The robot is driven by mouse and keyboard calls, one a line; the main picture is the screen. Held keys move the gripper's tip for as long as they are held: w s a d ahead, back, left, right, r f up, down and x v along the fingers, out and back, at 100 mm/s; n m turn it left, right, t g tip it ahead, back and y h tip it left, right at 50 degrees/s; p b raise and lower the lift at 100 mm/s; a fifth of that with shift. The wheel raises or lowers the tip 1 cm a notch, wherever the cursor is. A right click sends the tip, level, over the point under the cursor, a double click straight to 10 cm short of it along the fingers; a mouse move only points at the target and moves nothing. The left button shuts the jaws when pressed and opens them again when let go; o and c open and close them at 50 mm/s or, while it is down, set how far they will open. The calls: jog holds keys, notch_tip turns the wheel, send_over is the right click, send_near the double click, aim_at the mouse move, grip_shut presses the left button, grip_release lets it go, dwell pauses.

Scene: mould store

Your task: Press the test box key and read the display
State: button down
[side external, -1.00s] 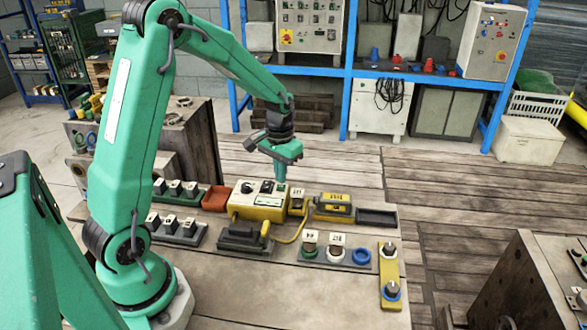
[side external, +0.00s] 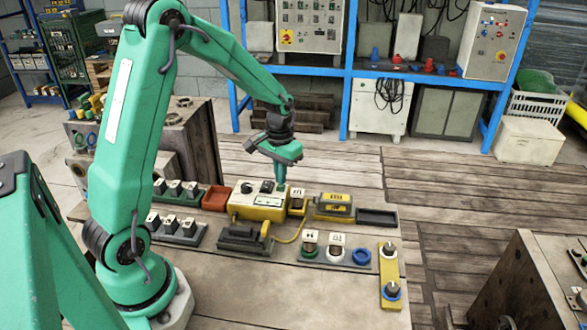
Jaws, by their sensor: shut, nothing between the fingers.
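The test box (side external: 255,203) is a yellow box with a pale top and dark knobs, standing at the far side of the work table. My gripper (side external: 281,187) is shut and empty, pointing down at the right end of the box's top. Its tip looks at or very near the top surface; I cannot tell whether it touches. The key under the tip is hidden by the gripper. A yellow unit with a display (side external: 336,205) stands right of the box.
A yellow cable (side external: 291,238) runs near a dark block (side external: 243,239) in front of the box. A red tray (side external: 216,198) is to the left, a dark tray (side external: 376,217) to the right. Several labelled pieces stand around. The table's front is clear.

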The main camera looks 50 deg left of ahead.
jog(key=shift+f, duration=0.75)
dwell(0.6)
jog(key=shift+r, duration=3.5)
jog(key=shift+r, duration=0.15)
jog(key=s+d+r+m+t, duration=0.1)
jog(key=s+d+r+t, duration=0.1)
jog(key=s+d+r, duration=0.4)
jog(key=s+d+r+m+t, duration=0.2)
jog(key=s+d+r, duration=0.3)
jog(key=s, duration=0.7)
jog(key=shift+d+r+t, duration=0.35)
jog(key=shift+d+t, duration=0.25)
jog(key=shift+t, duration=0.2)
